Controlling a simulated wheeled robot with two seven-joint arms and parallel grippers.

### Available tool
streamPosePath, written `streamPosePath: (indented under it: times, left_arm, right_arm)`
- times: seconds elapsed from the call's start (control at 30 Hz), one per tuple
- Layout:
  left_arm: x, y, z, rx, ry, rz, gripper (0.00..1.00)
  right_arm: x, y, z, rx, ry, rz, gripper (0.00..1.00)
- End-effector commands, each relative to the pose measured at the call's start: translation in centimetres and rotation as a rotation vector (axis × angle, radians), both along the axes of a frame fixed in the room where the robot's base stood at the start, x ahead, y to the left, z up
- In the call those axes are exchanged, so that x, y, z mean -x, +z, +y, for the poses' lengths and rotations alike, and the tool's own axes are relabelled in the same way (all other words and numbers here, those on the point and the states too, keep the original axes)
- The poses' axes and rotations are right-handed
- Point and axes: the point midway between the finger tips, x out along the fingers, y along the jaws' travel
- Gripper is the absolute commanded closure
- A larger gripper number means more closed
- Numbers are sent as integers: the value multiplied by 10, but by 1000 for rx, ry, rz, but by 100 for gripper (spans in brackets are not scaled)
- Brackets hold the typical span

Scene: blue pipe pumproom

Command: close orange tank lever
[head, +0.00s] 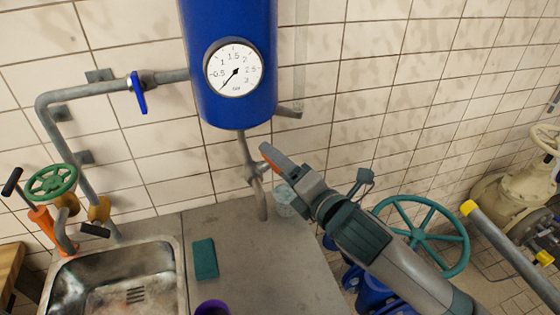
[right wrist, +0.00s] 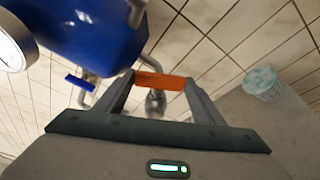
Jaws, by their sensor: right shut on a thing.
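The orange tank lever (right wrist: 160,81) sits between the two fingertips of my right gripper (right wrist: 158,84) in the right wrist view. The gripper is shut on it. In the head view the lever (head: 268,158) shows as a small orange strip at the tip of my right gripper (head: 276,162), mostly hidden by the finger. The lever belongs to the valve on the grey pipe (head: 244,150) below the blue tank (head: 228,60). The tank also shows in the right wrist view (right wrist: 90,35). My left gripper is not in view.
A round pressure gauge (head: 234,67) is on the tank. A blue lever (head: 138,93) is on the pipe at left. Below are a steel sink (head: 118,280), a green sponge (head: 205,259) and a purple cup (head: 212,307). A teal handwheel (head: 424,236) stands beside my right arm.

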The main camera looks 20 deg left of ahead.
Motion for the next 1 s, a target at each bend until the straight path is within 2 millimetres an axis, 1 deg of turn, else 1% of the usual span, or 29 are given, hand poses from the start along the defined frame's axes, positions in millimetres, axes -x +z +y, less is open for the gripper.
streamPosePath:
  times: [0.07, 0.1, 0.17, 0.47, 0.67, 0.87, 1.0]
  left_arm:
    - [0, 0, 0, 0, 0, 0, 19]
    - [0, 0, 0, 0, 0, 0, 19]
    - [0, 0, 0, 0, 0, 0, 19]
    - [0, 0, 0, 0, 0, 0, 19]
    - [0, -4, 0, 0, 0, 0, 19]
    - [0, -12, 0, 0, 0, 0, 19]
    - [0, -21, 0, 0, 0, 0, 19]
  right_arm:
    - [0, 0, 0, 0, -1, 0, 60]
    - [0, 0, 0, 0, -1, 0, 33]
    - [0, 0, 0, 0, -1, 0, 19]
    - [0, 0, 0, 0, -1, 0, 19]
    - [4, 0, -6, 0, 0, -2, 19]
    - [18, 0, -22, 0, 0, -2, 19]
    - [33, 2, -40, 1, 0, -3, 19]
